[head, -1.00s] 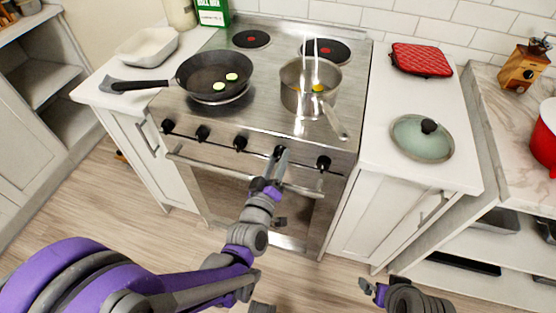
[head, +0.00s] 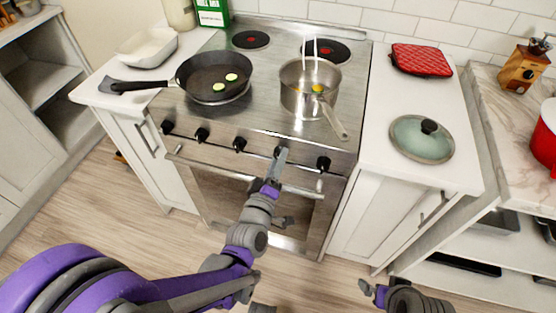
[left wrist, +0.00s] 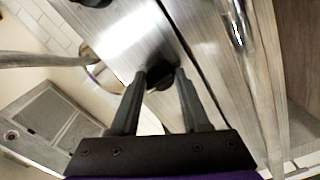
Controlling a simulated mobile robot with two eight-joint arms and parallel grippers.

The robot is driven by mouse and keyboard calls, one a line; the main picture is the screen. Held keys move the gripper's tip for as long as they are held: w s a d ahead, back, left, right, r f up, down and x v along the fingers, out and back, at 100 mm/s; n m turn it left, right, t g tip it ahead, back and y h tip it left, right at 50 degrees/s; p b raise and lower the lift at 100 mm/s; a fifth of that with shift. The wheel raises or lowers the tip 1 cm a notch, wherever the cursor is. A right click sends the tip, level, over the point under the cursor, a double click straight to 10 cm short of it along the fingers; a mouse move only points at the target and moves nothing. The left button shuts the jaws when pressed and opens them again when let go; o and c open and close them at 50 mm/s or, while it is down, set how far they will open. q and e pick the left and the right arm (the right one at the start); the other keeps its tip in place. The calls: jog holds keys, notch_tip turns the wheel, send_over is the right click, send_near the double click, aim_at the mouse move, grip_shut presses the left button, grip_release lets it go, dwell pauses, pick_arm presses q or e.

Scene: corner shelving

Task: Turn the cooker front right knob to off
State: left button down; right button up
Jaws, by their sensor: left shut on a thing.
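The cooker (head: 300,138) has a steel front with several black knobs in a row. My left gripper (head: 281,156) reaches to the knob second from the right (head: 278,151). In the left wrist view, the two fingers of my left gripper (left wrist: 161,76) lie on either side of this black knob (left wrist: 159,80) and are shut on it. The fingers hide the knob's mark, so its angle cannot be told. The rightmost knob (head: 323,163) stands free. My right gripper (head: 371,290) is low at the right, away from the cooker; its fingers are too small to judge.
A black frying pan (head: 205,72) with green slices and a steel saucepan (head: 296,98) stand on the cooktop. The saucepan's handle juts over the front edge near the knobs. The oven handle (head: 225,172) runs just below them. A glass lid (head: 408,138) lies on the right counter.

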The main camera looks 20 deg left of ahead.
pick_arm(q)
jog(key=shift+c, duration=1.9)
grip_release()
jog(key=shift+s, duration=0.15)
jog(key=s, duration=1)
jog(key=shift+s+a, duration=0.15)
jog(key=shift+s, duration=0.15)
